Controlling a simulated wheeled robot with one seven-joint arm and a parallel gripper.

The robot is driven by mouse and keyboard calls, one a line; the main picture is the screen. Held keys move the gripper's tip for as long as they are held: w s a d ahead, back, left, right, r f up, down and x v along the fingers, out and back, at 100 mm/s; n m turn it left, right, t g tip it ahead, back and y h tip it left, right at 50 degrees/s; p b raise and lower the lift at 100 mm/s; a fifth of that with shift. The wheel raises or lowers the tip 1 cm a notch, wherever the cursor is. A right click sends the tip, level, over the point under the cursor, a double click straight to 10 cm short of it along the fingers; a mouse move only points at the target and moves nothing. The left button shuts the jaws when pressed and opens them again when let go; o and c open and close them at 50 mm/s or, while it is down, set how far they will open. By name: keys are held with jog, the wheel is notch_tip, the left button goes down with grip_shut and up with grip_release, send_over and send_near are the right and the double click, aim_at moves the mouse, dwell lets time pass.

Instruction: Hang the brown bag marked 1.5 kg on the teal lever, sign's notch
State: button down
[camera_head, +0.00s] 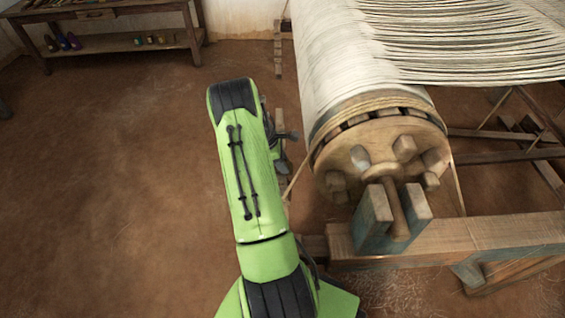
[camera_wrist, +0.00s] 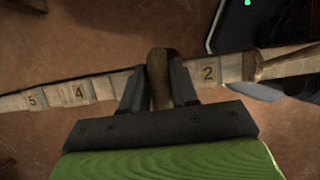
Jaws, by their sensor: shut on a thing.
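In the wrist view my gripper (camera_wrist: 159,78) is shut on a brown, rounded upright thing (camera_wrist: 162,62). No 1.5 kg mark shows on it, and I cannot tell whether it is the bag or a handle. A pale wooden bar (camera_wrist: 124,83) with marks 5, 4 and 2 runs across behind the fingers. The stretch between 4 and 2 is partly hidden by the gripper. The bar looks wooden, and I see no teal on it. I cannot tell whether the held thing touches it. My gripper is hidden in the head view. No sign is clearly seen.
A warp beam (camera_head: 375,150) with white threads (camera_head: 430,40) stands on the right, in a teal-sided bracket (camera_head: 375,215) on a wooden rail (camera_head: 480,235). A wooden shelf bench (camera_head: 125,50) stands at the back left. The earth floor (camera_head: 110,180) at left is clear.

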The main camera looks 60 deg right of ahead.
jog(key=shift+f, duration=0.1)
dwell(0.3)
jog(key=c, duration=0.8)
grip_release()
jog(key=shift+f, duration=0.1)
jog(key=shift+a, duration=0.1)
jog(key=p+v, duration=0.5)
jog(key=v, duration=1)
jog(key=shift+w+r, duration=0.15)
jog(key=shift+r, duration=0.2)
jog(key=shift+a+f, duration=0.1)
